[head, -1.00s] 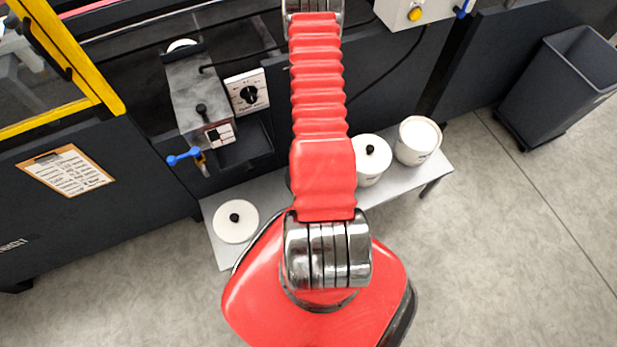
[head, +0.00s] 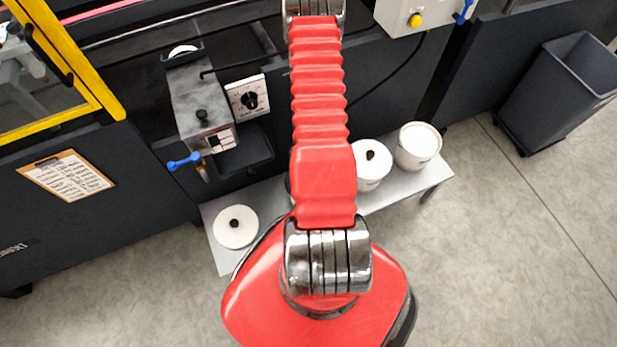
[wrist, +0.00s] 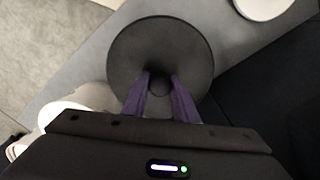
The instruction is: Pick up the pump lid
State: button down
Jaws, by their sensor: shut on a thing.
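The pump lid (wrist: 195,45) is a dark round disc with a small knob at its centre, seen from above in the wrist view. My gripper (wrist: 160,80) has two purple fingers, one on each side of the knob, and is shut on it. The lid lies over the grey bench top in that view; I cannot tell whether it touches the bench or is just above it. In the head view my own red arm hides the gripper and the dark lid.
A low grey bench (head: 275,195) stands before the dark machine. It bears a white lid with a black knob (head: 236,227), a white lidded pot (head: 371,172) and another white pot (head: 417,147). A grey bin (head: 558,95) stands at right. Floor in front is clear.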

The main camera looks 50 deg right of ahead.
notch_tip(320, 180, up, 17)
dwell(0.9)
jog(key=shift+w, duration=0.1)
dwell(0.5)
